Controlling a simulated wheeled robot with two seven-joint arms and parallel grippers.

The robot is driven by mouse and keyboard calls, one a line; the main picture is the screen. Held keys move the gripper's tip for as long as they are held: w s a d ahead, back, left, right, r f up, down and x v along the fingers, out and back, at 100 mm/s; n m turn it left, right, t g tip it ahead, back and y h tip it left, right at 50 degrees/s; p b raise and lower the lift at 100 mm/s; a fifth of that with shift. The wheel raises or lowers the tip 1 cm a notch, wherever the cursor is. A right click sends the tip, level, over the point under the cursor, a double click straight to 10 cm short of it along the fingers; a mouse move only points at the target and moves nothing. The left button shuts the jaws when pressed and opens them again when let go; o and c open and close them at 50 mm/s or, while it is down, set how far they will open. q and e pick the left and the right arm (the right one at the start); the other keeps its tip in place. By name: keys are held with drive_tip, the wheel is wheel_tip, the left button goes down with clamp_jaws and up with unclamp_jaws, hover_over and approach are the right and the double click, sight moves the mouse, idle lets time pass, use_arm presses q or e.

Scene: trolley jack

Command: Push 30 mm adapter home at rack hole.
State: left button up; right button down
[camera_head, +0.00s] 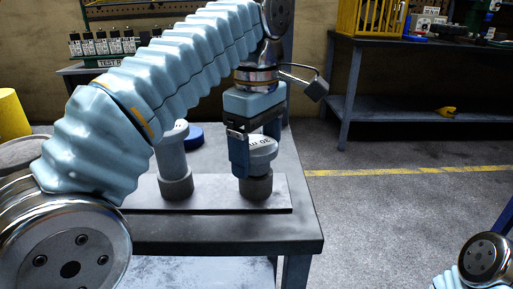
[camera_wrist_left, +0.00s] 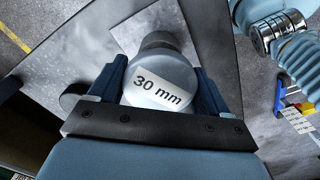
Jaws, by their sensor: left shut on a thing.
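The 30 mm adapter (camera_head: 263,147) has a pale round top with black lettering. It stands at the right-hand dark socket (camera_head: 256,187) of the rack plate (camera_head: 222,206). My left gripper (camera_head: 254,160) points down and is shut on the adapter, with a finger on each side. In the left wrist view the adapter's top (camera_wrist_left: 162,82) reads "30 mm" between the two fingers. The adapter's lower end is hidden, so I cannot tell how deep it sits. My right gripper is not in view.
A taller grey adapter (camera_head: 172,152) stands in the left-hand socket (camera_head: 176,186). The table (camera_head: 305,205) ends just right of the plate. A shelf bench (camera_head: 395,104) stands at the back right.

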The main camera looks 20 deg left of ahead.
use_arm(q)
drive_tip(key=shift+f, duration=0.3)
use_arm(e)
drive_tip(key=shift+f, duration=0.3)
use_arm(q)
drive_tip(key=o, duration=1.1)
drive_tip(key=shift+r+p, duration=0.3)
drive_tip(key=shift+r, duration=0.45)
wheel_tip(320, 180, up, 6)
drive_tip(key=p, duration=0.5)
drive_tip(key=shift+r, duration=0.1)
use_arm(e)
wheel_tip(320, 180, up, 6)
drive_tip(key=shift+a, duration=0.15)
